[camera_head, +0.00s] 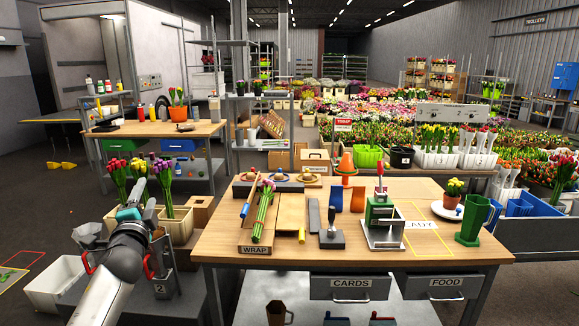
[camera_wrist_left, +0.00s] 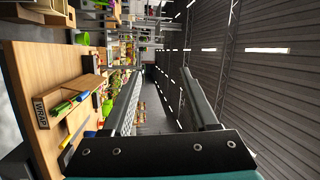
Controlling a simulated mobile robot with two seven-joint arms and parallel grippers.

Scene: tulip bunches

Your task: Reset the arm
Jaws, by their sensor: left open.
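My left arm reaches up from the bottom left of the head view. Its gripper (camera_head: 142,190) is raised in front of the tulip buckets at the left, apart from the workbench. In the left wrist view both fingers (camera_wrist_left: 149,73) stand apart with nothing between them. A tulip bunch (camera_head: 264,212) lies on the tray marked WRAP (camera_head: 255,250) on the workbench (camera_head: 330,257). The bunch also shows in the left wrist view (camera_wrist_left: 68,104). My right gripper is not in view.
Upright tulips (camera_head: 117,178) stand in buckets behind my left gripper. The bench holds a green press (camera_head: 381,213), a stamp (camera_head: 331,238), a green vase (camera_head: 473,220) and a potted plant (camera_head: 454,188). A second wooden table (camera_head: 150,130) stands behind. The bench's front right is clear.

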